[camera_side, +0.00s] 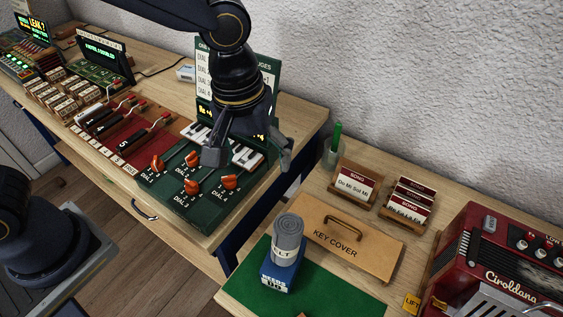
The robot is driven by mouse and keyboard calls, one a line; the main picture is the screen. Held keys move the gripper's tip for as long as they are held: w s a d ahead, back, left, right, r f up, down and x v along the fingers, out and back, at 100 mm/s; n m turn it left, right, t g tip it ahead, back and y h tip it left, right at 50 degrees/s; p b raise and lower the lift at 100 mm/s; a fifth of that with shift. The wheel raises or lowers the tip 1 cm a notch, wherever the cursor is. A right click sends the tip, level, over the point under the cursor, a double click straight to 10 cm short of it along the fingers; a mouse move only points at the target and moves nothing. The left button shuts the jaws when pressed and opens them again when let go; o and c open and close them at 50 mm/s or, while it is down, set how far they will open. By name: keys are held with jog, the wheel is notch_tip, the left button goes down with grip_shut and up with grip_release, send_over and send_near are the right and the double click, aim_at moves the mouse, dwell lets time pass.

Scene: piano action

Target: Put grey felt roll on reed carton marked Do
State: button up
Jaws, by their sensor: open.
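The grey felt roll (288,238) stands upright on top of a blue reed carton (278,275), on the green mat at the lower middle. Letters ending in "LT" show on the roll's pale label. The carton's front reads "REEDS", but the note name below it is too small to read. My gripper (248,156) is open and empty, pointing down over the dark green dial panel. It is up and to the left of the roll, well apart from it.
A wooden key cover (345,240) with a handle lies behind the mat (340,298). Song cards (356,184) stand behind it, and a red accordion (495,250) is at the right. The dial panel (180,192) has orange knobs. A gap separates the two benches.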

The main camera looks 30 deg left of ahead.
jog(key=s+a+r+m+t, duration=0.1)
jog(key=s+a+r, duration=0.1)
jog(key=a, duration=0.5)
jog(key=s+a+r+m+t, duration=0.1)
jog(key=s+a+r+t, duration=0.1)
jog(key=a, duration=0.5)
jog(key=s+a+r+m+t, duration=0.1)
jog(key=s+a+r+m, duration=0.1)
jog(key=s+a+r, duration=0.2)
jog(key=s+a, duration=0.1)
jog(key=a, duration=0.2)
jog(key=shift+s+a+t+y, duration=0.15)
jog(key=shift+a+t+y, duration=0.15)
jog(key=shift+a, duration=0.05)
jog(key=shift+r, duration=0.1)
